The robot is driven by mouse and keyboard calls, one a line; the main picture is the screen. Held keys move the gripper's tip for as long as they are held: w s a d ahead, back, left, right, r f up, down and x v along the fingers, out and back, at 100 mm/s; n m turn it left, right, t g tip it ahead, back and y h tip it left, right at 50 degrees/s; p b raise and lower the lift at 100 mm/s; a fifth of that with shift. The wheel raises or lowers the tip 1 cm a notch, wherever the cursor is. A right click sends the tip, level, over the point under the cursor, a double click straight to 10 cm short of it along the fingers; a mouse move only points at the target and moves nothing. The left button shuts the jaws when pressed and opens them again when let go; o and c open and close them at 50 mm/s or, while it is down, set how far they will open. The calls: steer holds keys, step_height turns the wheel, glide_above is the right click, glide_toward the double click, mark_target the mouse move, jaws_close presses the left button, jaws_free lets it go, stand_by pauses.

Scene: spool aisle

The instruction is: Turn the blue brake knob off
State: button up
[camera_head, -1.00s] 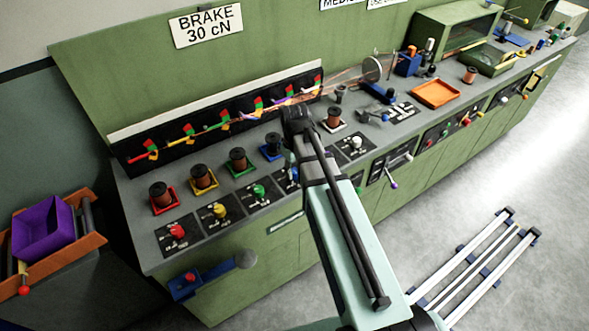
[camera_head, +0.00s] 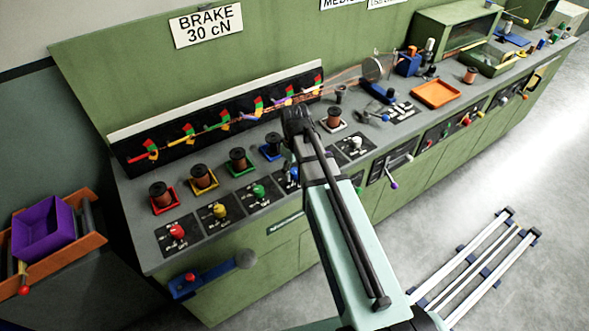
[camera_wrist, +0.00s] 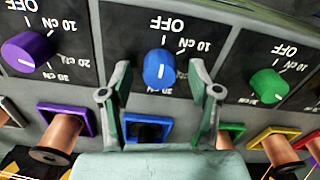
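The blue brake knob (camera_wrist: 158,69) sits on a black dial plate in the middle of the wrist view, with OFF printed above it and 10 cN to its upper right. A short white mark shows on its face; which label it points at is hard to tell. My gripper (camera_wrist: 158,78) is open, one finger on each side of the knob, with gaps visible between fingers and knob. In the head view, my arm largely hides the blue dial plate (camera_head: 286,181) and my gripper.
The purple knob (camera_wrist: 27,51) and green knob (camera_wrist: 268,86) flank the blue one on their own plates. Copper spools stand on coloured bases close to the fingers, including a purple base (camera_wrist: 72,117) and green base (camera_wrist: 231,131). The BRAKE 30 cN sign (camera_head: 206,25) hangs above.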

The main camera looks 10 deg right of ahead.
mark_target(294, 171)
step_height(294, 171, up, 12)
stand_by(0.8)
stand_by(0.3)
